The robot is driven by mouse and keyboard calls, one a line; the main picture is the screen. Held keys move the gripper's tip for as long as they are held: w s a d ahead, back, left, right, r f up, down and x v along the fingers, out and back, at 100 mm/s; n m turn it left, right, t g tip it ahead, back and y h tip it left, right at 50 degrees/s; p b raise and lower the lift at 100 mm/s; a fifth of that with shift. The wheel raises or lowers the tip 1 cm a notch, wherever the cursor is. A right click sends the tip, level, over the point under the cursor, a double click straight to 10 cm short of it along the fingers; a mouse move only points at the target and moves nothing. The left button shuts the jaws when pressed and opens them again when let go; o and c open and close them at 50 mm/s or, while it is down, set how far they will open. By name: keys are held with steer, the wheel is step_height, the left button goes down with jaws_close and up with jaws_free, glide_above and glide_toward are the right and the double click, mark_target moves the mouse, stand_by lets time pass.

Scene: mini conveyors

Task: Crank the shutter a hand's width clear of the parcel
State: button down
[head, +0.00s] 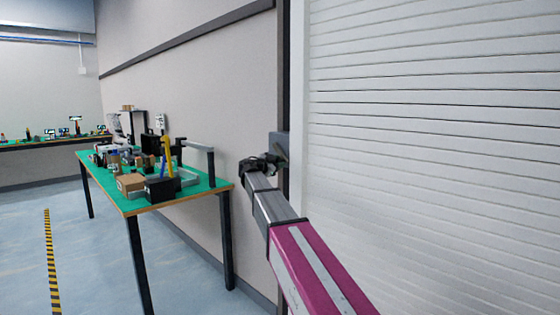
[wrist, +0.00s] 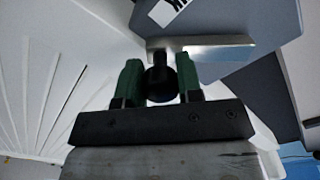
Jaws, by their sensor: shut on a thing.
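The white slatted shutter (head: 430,150) fills the right of the head view, and its lower edge is out of frame. A grey crank box (head: 281,145) is mounted on the dark post at the shutter's left side. My gripper (head: 265,163) is at this box. In the wrist view, my gripper's green fingers (wrist: 160,78) are shut on the dark round crank knob (wrist: 161,88). A bright metal crank arm (wrist: 218,42) runs above the knob, in front of the grey-blue housing (wrist: 235,20). The parcel is not in view.
A green-topped table (head: 205,184) stands along the wall at left, with boxes, a cardboard box (head: 130,184) and tools on it. Another bench (head: 50,143) is at the far wall. The blue floor between is clear, with a yellow-black strip (head: 50,260).

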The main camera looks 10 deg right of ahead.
steer(key=w+a+f+m, duration=0.2)
steer(key=w+a+m, duration=0.2)
steer(key=m, duration=0.6)
steer(key=shift+w+f, duration=0.15)
steer(key=shift+w, duration=0.75)
steer(key=shift+a, duration=0.15)
steer(key=c, duration=0.8)
jaws_free()
steer(key=v, duration=1)
steer(key=shift+s+a, duration=0.2)
steer(key=shift+a, duration=0.1)
